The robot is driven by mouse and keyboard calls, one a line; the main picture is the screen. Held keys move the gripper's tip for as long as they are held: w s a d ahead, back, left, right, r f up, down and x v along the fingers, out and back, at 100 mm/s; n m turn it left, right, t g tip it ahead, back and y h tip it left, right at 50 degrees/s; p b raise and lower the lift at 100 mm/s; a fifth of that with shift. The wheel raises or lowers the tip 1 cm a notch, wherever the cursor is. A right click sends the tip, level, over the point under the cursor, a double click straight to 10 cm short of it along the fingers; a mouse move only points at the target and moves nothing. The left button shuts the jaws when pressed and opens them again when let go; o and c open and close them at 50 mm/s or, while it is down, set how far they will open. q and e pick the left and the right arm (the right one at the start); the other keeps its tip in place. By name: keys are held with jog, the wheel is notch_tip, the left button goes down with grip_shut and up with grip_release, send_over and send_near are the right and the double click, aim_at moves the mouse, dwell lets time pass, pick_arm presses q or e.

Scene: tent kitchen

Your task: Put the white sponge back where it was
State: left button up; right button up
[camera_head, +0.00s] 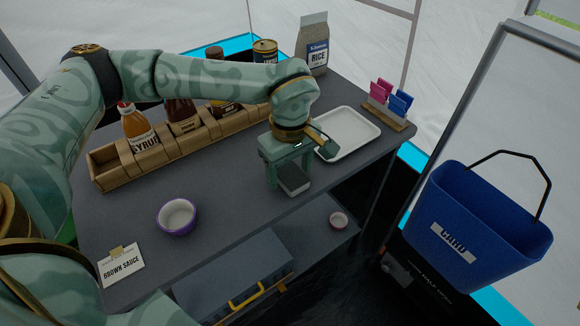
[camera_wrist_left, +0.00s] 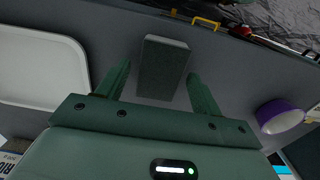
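A pale block that looks like the white sponge (camera_head: 293,182) lies near the front edge of the dark table (camera_head: 235,205), under my left gripper. In the left wrist view the sponge (camera_wrist_left: 164,66) looks grey-green in shade and sits between the two fingers, with a gap on each side. My left gripper (camera_head: 289,175) points down over it and is open; it also shows in the left wrist view (camera_wrist_left: 160,76). I cannot tell whether the fingertips reach the table. My right gripper is not in view.
A white tray (camera_head: 347,136) lies right of the gripper. A wooden rack (camera_head: 150,161) with sauce bottles stands behind, a purple bowl (camera_head: 177,215) to the left. A rice bag (camera_head: 313,45) and clip holder (camera_head: 384,113) stand farther back. A blue bucket (camera_head: 480,220) hangs right.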

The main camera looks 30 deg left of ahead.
aim_at(290, 173)
pick_arm(q)
notch_tip(290, 173, up, 12)
jog(key=p, duration=0.5)
jog(key=shift+r, duration=0.15)
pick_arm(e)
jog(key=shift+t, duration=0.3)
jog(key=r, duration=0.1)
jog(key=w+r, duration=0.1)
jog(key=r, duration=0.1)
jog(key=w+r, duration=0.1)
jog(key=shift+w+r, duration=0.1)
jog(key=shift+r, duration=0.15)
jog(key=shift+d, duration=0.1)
